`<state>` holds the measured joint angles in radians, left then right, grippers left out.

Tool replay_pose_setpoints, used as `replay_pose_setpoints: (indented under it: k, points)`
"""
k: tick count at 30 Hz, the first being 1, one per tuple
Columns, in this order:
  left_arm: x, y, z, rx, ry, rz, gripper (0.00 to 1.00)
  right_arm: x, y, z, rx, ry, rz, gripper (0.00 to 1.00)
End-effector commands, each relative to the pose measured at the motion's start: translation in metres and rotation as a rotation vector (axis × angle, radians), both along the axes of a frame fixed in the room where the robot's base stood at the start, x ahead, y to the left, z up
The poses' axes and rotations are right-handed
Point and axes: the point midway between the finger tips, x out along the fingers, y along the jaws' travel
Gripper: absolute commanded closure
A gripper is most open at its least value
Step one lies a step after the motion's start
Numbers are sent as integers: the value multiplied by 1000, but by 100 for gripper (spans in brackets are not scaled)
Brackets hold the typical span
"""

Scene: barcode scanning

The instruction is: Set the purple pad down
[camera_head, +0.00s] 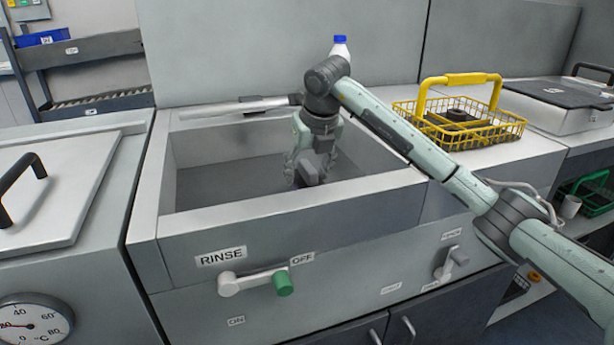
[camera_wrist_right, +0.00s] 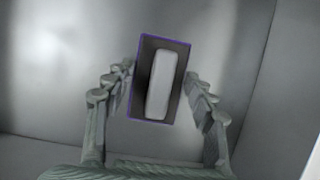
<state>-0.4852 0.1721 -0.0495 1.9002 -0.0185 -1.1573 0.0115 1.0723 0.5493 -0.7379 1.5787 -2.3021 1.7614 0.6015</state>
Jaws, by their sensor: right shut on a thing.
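The purple pad (camera_wrist_right: 139,97) shows in the right wrist view as a dark rectangle with a thin purple edge and a pale grey block (camera_wrist_right: 161,82) on its face. My right gripper (camera_wrist_right: 160,75) has its fingers on both sides of it and is shut on it. In the head view my right gripper (camera_head: 308,170) points down inside the open sink basin (camera_head: 225,190), with a small grey piece of the pad (camera_head: 308,176) showing between the fingers. I cannot tell whether the pad touches the basin floor. My left gripper is out of view.
The basin's front rim (camera_head: 290,208) and walls surround the gripper. A yellow wire basket (camera_head: 463,115) with dark items stands on the right counter. A white bottle with a blue cap (camera_head: 340,46) is behind my arm. A rinse lever (camera_head: 255,283) is on the front panel.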

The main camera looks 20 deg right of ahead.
Motion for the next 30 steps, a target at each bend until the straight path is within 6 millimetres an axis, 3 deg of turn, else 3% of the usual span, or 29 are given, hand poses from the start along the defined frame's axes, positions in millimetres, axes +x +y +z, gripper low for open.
replay_pose_setpoints:
  k: [3,12,13,18,30]
  points:
    - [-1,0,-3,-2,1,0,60,0,0,-13,1,0,0,72]
    - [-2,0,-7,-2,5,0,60,0,0,-16,0,-1,1,72]
    - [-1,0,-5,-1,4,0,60,0,0,-16,0,0,1,44]
    - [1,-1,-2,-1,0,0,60,0,0,-15,0,0,1,24]
    - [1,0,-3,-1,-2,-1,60,-2,0,-8,1,-3,1,24]
